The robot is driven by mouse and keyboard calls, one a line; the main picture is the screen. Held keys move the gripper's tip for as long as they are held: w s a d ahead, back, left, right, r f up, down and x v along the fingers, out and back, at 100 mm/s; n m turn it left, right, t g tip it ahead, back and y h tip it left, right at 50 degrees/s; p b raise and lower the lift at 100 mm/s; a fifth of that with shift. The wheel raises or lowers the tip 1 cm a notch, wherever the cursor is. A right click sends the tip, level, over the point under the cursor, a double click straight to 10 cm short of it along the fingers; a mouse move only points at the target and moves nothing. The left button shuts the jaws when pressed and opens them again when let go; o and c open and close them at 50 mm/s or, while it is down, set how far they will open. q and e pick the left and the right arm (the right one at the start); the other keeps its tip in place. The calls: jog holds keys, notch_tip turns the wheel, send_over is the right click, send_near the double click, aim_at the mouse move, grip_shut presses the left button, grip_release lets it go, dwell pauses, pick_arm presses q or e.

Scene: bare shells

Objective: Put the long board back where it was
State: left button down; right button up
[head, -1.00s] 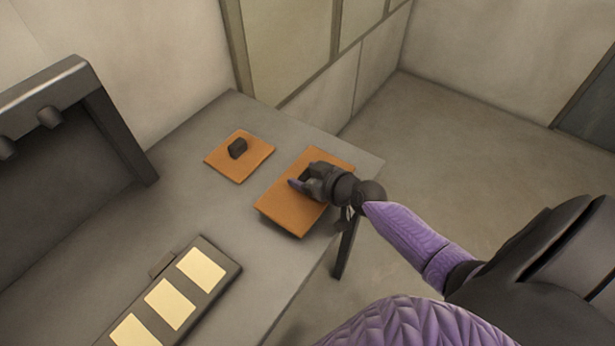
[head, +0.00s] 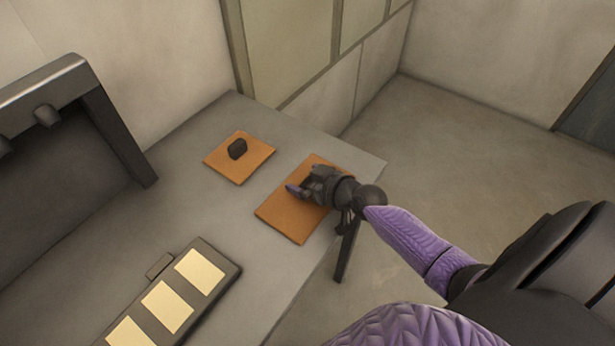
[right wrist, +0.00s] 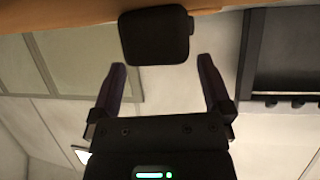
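The long board (head: 285,217) is a flat orange-brown panel lying on the grey table near its right edge. My right gripper (head: 301,183) is over it, at its knob, and hides part of the board. In the right wrist view the board (right wrist: 60,16) runs along the top, with its dark knob (right wrist: 156,37) below it. The right fingers (right wrist: 161,62) are spread wider than the knob, with a gap on each side; the knob lies at and beyond their tips. My left gripper is not in view.
A smaller orange-brown board (head: 232,170) with a dark knob (head: 237,149) lies to the left. A dark panel with several cream squares (head: 168,307) lies at the front. A dark frame (head: 118,135) stands at the left. Bare table (head: 200,215) lies between them.

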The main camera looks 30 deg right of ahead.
jog(key=shift+r, duration=0.15)
jog(key=shift+s+d+r+p, duration=0.1)
jog(key=shift+s+r+p, duration=0.35)
jog(key=shift+r+p, duration=0.5)
jog(key=p+v, duration=0.2)
jog(key=v, duration=0.8)
jog(key=s+d+f+m+g+h, duration=0.1)
jog(key=s+f+g, duration=0.1)
jog(key=s+f, duration=0.35)
jog(key=s+d+f+m+g+h, duration=0.1)
jog(key=s+f+g+h, duration=0.1)
jog(key=f, duration=0.7)
jog(key=s+a+f+n+g, duration=0.1)
jog(key=s+a+f+g, duration=0.35)
jog(key=s+f, duration=0.4)
jog(key=s+a+f+n+g, duration=0.1)
jog(key=s+a+f+g, duration=0.35)
jog(key=s, duration=0.75)
notch_tip(320, 180, down, 9)
jog(key=a+t+b, duration=0.1)
jog(key=b, duration=0.6)
jog(key=shift+s+a+b, duration=0.3)
